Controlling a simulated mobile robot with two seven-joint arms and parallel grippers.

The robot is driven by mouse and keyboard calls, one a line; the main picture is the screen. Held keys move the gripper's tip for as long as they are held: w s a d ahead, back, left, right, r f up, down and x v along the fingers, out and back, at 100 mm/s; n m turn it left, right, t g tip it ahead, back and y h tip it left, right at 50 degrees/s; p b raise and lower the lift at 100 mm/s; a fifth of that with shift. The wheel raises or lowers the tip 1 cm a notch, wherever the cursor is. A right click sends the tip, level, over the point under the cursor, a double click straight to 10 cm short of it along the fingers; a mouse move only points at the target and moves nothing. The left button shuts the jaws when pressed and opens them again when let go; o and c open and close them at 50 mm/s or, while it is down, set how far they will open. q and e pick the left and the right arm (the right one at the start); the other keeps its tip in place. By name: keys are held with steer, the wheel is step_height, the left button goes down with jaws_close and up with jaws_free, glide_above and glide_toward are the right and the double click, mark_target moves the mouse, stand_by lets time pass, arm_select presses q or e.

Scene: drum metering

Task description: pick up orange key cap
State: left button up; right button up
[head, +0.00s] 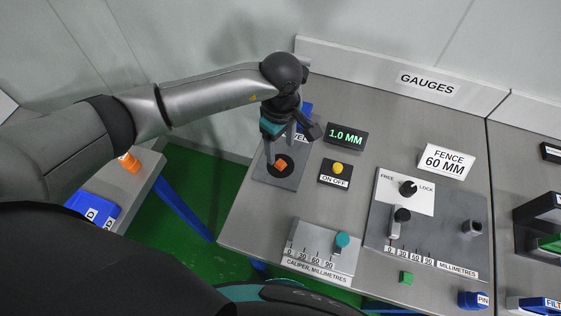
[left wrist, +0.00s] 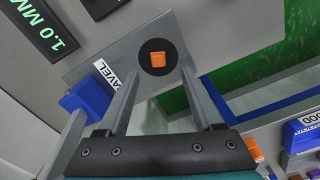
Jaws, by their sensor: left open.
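The orange key cap (head: 281,165) is a small block on a black round disc on a grey plate (head: 290,183). It also shows in the left wrist view (left wrist: 157,58), ahead of and between the fingertips. My left gripper (head: 293,148) is open and empty above the plate, close to the cap. In the left wrist view, its two fingers (left wrist: 159,75) are apart, and no contact with the cap shows. A label ending in "AVEL" on the plate is partly covered by the gripper in the head view. My right gripper is not in view.
A blue block (left wrist: 88,97) stands beside the plate. A 1.0 MM display (head: 346,137) and a yellow ON OFF button (head: 337,168) are to its right. The caliper panel (head: 318,258) is at the front. A side table at left holds an orange piece (head: 129,162) and a blue bin (head: 92,209).

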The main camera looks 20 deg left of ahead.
mark_target(280, 162)
arm_select(q)
steer(key=shift+w+a+f, duration=0.1)
steer(key=shift+w+f, duration=0.05)
steer(key=shift+f, duration=1.55)
steer(key=shift+w+f, duration=0.1)
steer(key=shift+f, duration=1.55)
jaws_close()
